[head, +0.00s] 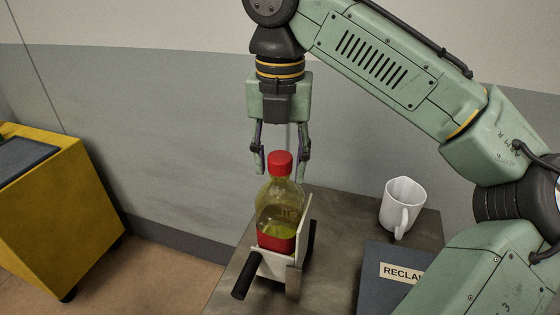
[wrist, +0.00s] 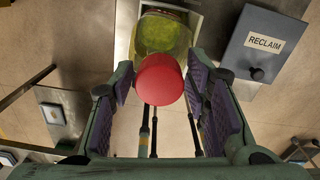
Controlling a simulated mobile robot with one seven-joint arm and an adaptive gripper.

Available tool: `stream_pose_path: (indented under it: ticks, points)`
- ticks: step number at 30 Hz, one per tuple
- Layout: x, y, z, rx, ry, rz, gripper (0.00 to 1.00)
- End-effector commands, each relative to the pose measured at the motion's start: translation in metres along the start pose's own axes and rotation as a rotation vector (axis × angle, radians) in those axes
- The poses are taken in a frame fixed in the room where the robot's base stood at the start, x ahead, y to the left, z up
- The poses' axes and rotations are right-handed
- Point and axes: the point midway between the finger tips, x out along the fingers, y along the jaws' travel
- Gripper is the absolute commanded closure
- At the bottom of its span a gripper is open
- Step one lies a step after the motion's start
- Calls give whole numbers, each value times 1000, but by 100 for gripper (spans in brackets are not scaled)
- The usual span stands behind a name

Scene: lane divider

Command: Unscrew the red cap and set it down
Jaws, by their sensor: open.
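The red cap (head: 280,162) sits on top of a clear bottle (head: 279,205) with yellow-green liquid and a red band low on its body. The bottle stands upright in a pale holder (head: 305,228) with dark handles, on the table. My gripper (head: 281,170) is open and points down, with its fingers on either side of the cap in the head view. In the wrist view the cap (wrist: 160,79) shows between the spread fingers (wrist: 176,95), with visible gaps on both sides. The bottle's neck is mostly hidden by the cap there.
A white mug (head: 402,207) stands at the table's back right. A dark box labelled RECLAIM (wrist: 262,46) is beside the bottle, partly hidden by my arm in the head view. A yellow cabinet (head: 50,215) stands apart at the left. Bare grey tabletop (head: 345,215) lies between holder and mug.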

Motion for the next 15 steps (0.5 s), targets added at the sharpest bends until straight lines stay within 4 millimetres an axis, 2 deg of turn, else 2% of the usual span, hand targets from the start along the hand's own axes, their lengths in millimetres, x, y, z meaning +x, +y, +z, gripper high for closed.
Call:
stream_pose_path:
  ticks: [5, 12, 15]
  points:
    - [0, 0, 0, 124, 0, 0, 57]
    - [0, 0, 0, 139, 0, 0, 57]
    - [0, 0, 0, 208, 0, 0, 57]
